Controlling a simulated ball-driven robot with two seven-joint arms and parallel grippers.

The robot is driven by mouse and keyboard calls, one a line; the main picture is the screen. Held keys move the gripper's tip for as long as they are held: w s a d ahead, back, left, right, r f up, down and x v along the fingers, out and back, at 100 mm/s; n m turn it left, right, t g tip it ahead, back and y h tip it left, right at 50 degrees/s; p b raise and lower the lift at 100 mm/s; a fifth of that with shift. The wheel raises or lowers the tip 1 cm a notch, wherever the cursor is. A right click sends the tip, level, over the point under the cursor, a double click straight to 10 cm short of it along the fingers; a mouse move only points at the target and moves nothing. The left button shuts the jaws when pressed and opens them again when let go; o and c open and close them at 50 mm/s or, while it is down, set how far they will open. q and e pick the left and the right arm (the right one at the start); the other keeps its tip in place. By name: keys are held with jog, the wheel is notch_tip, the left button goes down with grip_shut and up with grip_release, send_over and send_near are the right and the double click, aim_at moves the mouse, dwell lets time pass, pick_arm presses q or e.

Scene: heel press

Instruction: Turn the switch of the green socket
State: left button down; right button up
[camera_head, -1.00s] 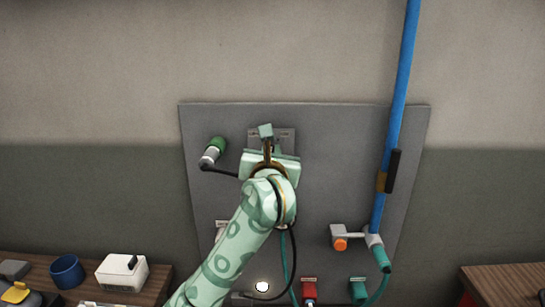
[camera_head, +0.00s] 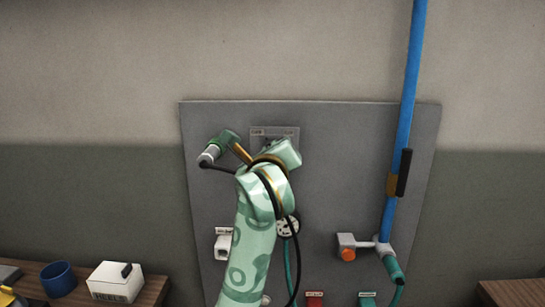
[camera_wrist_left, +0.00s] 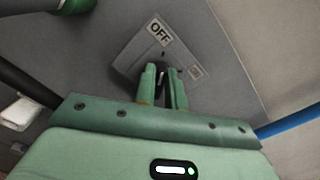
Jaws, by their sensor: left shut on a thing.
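The switch plate (camera_head: 289,131) is on the grey panel's upper part and carries an OFF label in the left wrist view (camera_wrist_left: 135,65). My left gripper (camera_wrist_left: 169,72) is at this plate, its two fingers closed around the small dark switch lever (camera_wrist_left: 173,73). The fingers hide most of the lever, so its angle cannot be told. The green-ended socket (camera_head: 226,139) with a pale grey body is left of the plate; a green part of it shows at the wrist view's top left (camera_wrist_left: 76,5). My right gripper is not in view.
A blue pole (camera_head: 406,95) slants along the panel's right side. An orange knob (camera_head: 348,254) and a green-ended connector (camera_head: 393,266) are lower right. A white box (camera_head: 115,280) and blue cup (camera_head: 58,278) stand on the left bench. Black and green cables hang nearby.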

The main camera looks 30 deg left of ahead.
pick_arm(q)
jog(key=shift+f, duration=0.1)
dwell(0.3)
jog(key=c, duration=1.5)
grip_release()
jog(key=shift+o, duration=0.2)
jog(key=p+v, duration=1.1)
jog(key=v, duration=0.5)
jog(key=shift+s+p, duration=0.25)
jog(key=shift+p, duration=0.15)
